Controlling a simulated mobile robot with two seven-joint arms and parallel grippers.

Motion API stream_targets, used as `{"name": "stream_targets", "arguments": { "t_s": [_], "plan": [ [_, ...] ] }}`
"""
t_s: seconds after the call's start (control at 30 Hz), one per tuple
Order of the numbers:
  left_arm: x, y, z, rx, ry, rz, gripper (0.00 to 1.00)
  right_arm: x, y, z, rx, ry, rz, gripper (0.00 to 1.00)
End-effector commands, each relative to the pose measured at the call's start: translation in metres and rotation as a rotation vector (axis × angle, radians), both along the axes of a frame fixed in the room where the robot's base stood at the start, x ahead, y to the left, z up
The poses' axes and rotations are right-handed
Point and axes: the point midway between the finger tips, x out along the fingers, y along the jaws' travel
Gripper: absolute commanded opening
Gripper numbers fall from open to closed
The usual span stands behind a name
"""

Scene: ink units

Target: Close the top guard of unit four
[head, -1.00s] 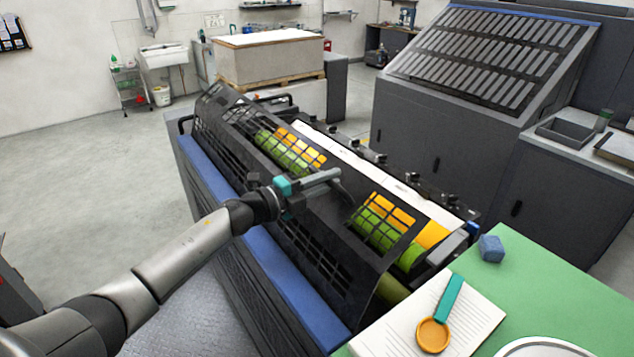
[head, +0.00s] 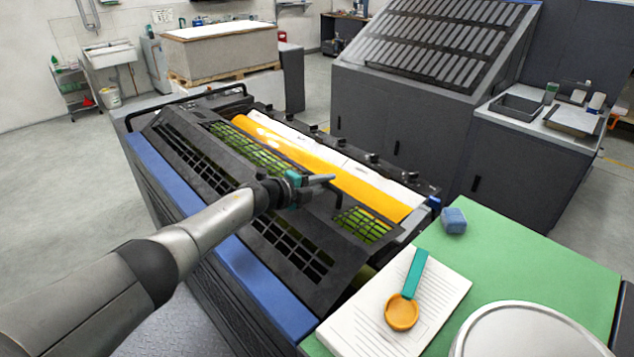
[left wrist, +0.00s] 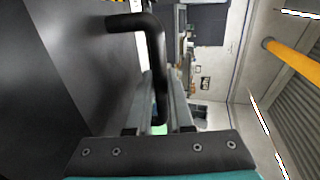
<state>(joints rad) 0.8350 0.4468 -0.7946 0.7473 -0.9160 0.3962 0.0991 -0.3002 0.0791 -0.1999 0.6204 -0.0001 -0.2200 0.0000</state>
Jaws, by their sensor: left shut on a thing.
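The top guard (head: 300,232) is a long black panel with slotted, grid-like windows, over the rollers of the press unit in the head view. It lies tilted; green rollers show through its windows and an orange roller (head: 370,192) is bare beyond its far edge. My left gripper (head: 326,179) is shut on the guard's black bar handle. In the left wrist view the bent handle (left wrist: 155,45) passes between the fingers (left wrist: 162,95), and the dark guard fills the left side. The fingertips' contact is partly hidden in the head view. My right gripper is not in view.
A green-topped table (head: 530,260) stands at the right, with a blue block (head: 453,221), a paper pad (head: 350,315), an orange-and-teal spoon-like tool (head: 403,311) and a round pale lid. A blue ledge (head: 235,270) runs along the unit's near side. Floor at the left is clear.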

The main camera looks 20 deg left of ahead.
Motion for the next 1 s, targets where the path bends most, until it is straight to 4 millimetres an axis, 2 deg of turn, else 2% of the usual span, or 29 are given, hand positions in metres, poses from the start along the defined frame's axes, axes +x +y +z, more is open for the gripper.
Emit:
{"name": "stream_targets", "arguments": {
  "t_s": [0.03,0.17,0.37,0.7,1.0],
  "plan": [
    [0.001,-0.003,-0.021,0.004,0.005,-0.004,0.0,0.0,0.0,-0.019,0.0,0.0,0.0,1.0],
    [0.008,-0.007,-0.038,0.008,0.015,-0.004,0.0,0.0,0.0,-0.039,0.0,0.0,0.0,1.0],
    [0.016,-0.013,-0.062,0.062,0.107,-0.008,0.0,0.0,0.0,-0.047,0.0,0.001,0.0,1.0],
    [0.018,-0.015,-0.103,0.152,0.255,-0.012,0.0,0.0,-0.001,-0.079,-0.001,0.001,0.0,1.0],
    [0.018,-0.015,-0.121,0.195,0.332,-0.011,0.0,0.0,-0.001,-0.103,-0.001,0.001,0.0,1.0]
  ]
}}
